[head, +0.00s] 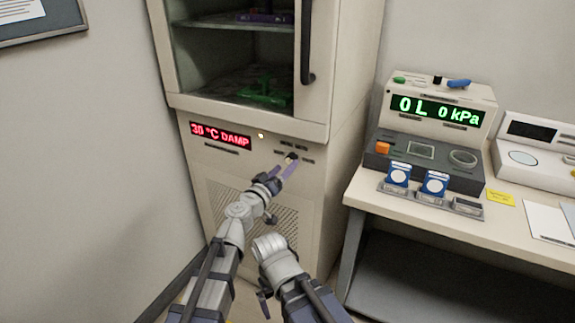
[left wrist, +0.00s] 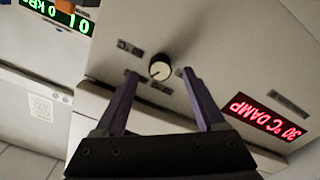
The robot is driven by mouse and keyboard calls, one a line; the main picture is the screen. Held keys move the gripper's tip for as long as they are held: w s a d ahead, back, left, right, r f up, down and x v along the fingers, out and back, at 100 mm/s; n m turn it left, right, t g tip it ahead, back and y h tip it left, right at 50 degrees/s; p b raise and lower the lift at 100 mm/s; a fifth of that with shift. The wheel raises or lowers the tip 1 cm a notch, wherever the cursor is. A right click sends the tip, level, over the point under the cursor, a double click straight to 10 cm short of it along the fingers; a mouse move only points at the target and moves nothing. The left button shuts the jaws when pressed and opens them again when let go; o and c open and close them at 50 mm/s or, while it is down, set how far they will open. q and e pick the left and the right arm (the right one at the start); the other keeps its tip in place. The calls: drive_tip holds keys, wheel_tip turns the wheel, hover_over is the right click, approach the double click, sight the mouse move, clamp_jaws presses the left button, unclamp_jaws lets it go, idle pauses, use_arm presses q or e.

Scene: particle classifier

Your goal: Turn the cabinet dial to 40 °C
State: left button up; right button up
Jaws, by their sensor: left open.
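The cabinet (head: 318,190) stands ahead, with a small round dial (head: 291,156) on its front panel. In the left wrist view the dial (left wrist: 160,68) is pale-faced with a dark rim and a small pointer mark. My left gripper (head: 285,168) is open at the dial. In the left wrist view its purple fingertips (left wrist: 160,75) stand on either side of the dial with gaps, not visibly touching it. The red display (head: 220,136) reads 30 °C DAMP; it also shows upside down in the left wrist view (left wrist: 263,117). My right gripper (head: 265,302) hangs low, its jaws unclear.
A small lit lamp (head: 261,135) sits beside the display. The cabinet's dark handle (head: 307,45) is above the dial. To the right, a bench (head: 370,192) carries a console (head: 440,100) with a green kPa readout, plus another device (head: 535,150). A wall is close at left.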

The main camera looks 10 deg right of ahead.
sight(289, 162)
use_arm(q)
drive_tip(key=v, duration=0.4)
drive_tip(key=shift+s, duration=0.15)
drive_tip(key=x, duration=0.8)
drive_tip(key=shift+a, duration=0.15)
